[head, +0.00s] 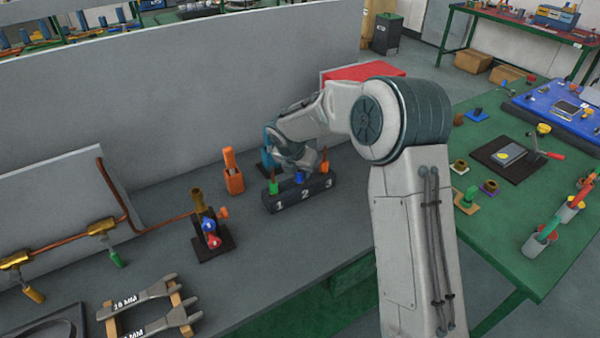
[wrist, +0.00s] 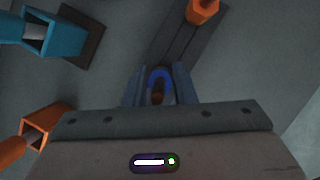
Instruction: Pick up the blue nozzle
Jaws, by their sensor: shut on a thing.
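The blue nozzle (head: 298,178) stands at the middle slot, number 2, of the dark numbered block (head: 301,198) on the grey bench. In the wrist view the blue nozzle (wrist: 158,76) shows as a blue ring with a brown centre between my fingers. My gripper (wrist: 158,88) is shut on it from above. In the head view my wrist partly covers the gripper over the block. Whether the nozzle's lower end is clear of its slot cannot be told.
A green nozzle (head: 273,187) is at slot 1 and an orange one (head: 325,166) at slot 3, close beside my gripper. An orange holder (head: 233,178) stands left of the block, and a blue holder (head: 267,158) behind it. A grey wall (head: 200,90) rises behind.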

